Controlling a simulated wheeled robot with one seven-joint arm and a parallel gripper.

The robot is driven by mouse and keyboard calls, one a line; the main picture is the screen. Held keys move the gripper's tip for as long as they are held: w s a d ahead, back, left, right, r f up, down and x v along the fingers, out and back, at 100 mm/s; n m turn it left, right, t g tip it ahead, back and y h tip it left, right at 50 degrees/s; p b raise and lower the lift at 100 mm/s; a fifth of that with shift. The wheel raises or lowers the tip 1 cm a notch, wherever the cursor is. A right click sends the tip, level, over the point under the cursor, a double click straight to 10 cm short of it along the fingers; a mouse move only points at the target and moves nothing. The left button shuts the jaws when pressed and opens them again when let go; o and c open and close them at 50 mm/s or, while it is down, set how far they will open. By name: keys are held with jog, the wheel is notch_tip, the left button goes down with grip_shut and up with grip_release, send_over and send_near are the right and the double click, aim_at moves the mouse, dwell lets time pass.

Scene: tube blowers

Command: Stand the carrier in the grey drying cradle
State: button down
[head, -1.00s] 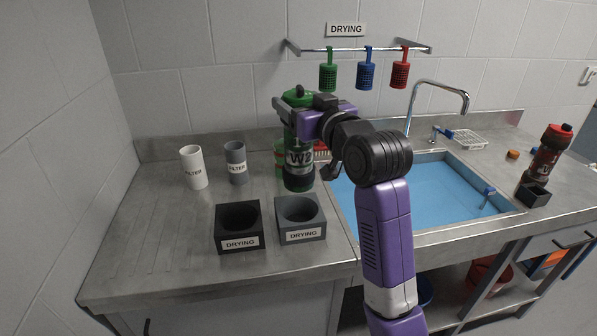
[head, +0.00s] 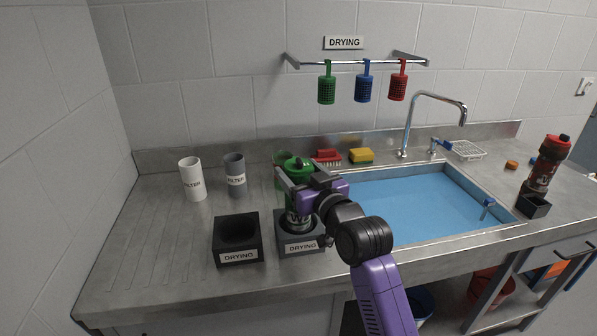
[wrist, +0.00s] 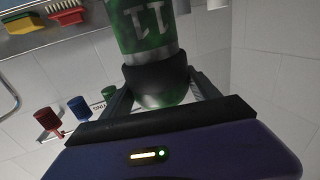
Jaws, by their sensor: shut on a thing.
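The carrier (head: 298,169), a cylinder with a green top and a dark, clear lower part, is upright in my gripper (head: 290,183). My gripper is shut around its upper body; the wrist view shows the carrier (wrist: 150,35) between both fingers. The grey drying cradle (head: 301,247) is a square block with a round hole and a DRYING label. The carrier's lower end is at the cradle's hole and appears to be inside it. Whether it touches the bottom is hidden.
A black cradle (head: 238,257), also labelled DRYING, stands just left of the grey one. White (head: 192,182) and grey (head: 235,178) filter tubes stand behind. The blue-floored sink (head: 410,212) lies to the right. A red-topped carrier (head: 548,160) stands at the far right.

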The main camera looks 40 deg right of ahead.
jog(key=shift+f, duration=0.1)
jog(key=shift+c, duration=0.9)
grip_release()
jog(key=shift+s, duration=0.1)
jog(key=b+v, duration=0.1)
jog(key=v, duration=1.1)
jog(key=shift+b, duration=0.35)
